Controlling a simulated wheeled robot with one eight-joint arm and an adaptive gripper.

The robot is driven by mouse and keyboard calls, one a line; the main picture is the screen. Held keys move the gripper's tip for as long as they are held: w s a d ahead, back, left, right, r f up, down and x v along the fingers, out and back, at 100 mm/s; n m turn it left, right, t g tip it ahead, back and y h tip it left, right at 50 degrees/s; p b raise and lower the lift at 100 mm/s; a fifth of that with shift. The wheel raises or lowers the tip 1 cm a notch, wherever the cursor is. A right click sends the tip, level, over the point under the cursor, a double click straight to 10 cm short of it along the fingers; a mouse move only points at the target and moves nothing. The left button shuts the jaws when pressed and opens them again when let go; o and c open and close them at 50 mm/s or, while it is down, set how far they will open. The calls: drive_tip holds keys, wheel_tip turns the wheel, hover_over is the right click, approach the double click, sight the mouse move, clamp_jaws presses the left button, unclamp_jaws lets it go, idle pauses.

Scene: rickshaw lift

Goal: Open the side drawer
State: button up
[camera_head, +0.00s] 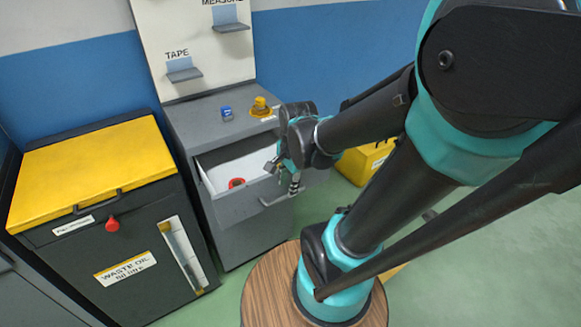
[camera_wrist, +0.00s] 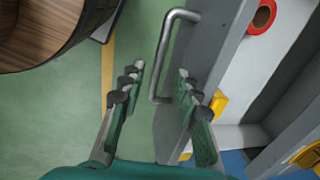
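The side drawer (camera_head: 238,207) of the grey cabinet (camera_head: 187,125) stands pulled out, with its pale inside showing. A red roll (camera_head: 236,183) lies in it and also shows in the wrist view (camera_wrist: 262,17). The drawer's metal bar handle (camera_head: 270,202) is on its front, and in the wrist view the handle (camera_wrist: 160,55) reaches between the fingers. My gripper (camera_head: 285,178) is over the right part of the drawer front, beside the handle. In the wrist view my gripper (camera_wrist: 160,82) has its fingers spread apart, with a gap between them and the bar.
A dark waste oil bin with a yellow lid (camera_head: 95,175) stands left of the cabinet. A blue item (camera_head: 226,113) and a yellow item (camera_head: 260,107) stand on the cabinet top. A yellow box (camera_head: 365,163) is on the floor behind my arm. Green floor lies before the drawer.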

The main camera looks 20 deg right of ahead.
wheel_tip(320, 180, up, 8)
drive_tip(key=s, duration=0.1)
drive_tip(key=shift+s+d, duration=0.25)
idle(0.6)
